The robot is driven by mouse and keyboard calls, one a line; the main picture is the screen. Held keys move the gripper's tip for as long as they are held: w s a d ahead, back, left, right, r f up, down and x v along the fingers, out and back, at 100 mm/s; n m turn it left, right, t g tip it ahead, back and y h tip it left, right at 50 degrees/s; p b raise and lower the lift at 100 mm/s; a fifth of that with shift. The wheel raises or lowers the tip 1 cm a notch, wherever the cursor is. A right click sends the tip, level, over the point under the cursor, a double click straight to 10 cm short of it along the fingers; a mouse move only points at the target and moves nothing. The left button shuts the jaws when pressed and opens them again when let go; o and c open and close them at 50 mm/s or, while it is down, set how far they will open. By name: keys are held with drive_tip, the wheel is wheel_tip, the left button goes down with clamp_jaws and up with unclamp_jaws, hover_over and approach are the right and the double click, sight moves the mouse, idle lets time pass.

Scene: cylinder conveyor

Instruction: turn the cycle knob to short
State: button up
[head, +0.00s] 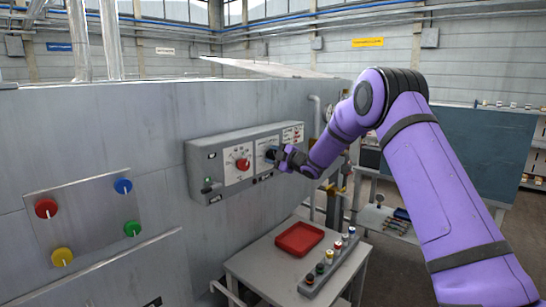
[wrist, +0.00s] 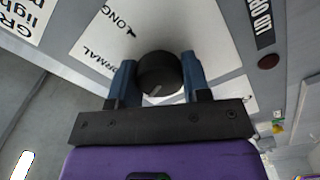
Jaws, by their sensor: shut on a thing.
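The cycle knob (wrist: 160,68) is round and dark, with a pale pointer line, on a white dial plate (wrist: 93,58). The words LONG and NORMAL show on the plate; I cannot see a SHORT label. My gripper (wrist: 157,80) is shut on the knob, one blue finger on each side of it. In the wrist view the pointer line slants towards the lower left. In the head view my gripper (head: 277,157) reaches the right part of the grey control box (head: 205,165) and hides most of the knob.
A red knob (head: 243,164) sits on the neighbouring dial to the left. Further left, a plate carries red, blue, yellow and green knobs (head: 46,208). Below stands a table (head: 262,268) with a red tray (head: 300,253) and a rack of several small cylinders (head: 310,279).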

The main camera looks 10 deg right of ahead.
drive_tip(key=shift+n, duration=0.6)
drive_tip(key=shift+f, duration=0.1)
drive_tip(key=o, duration=0.9)
drive_tip(key=v, duration=1)
drive_tip(key=shift+s+d, duration=0.2)
drive_tip(key=shift+s, duration=0.15)
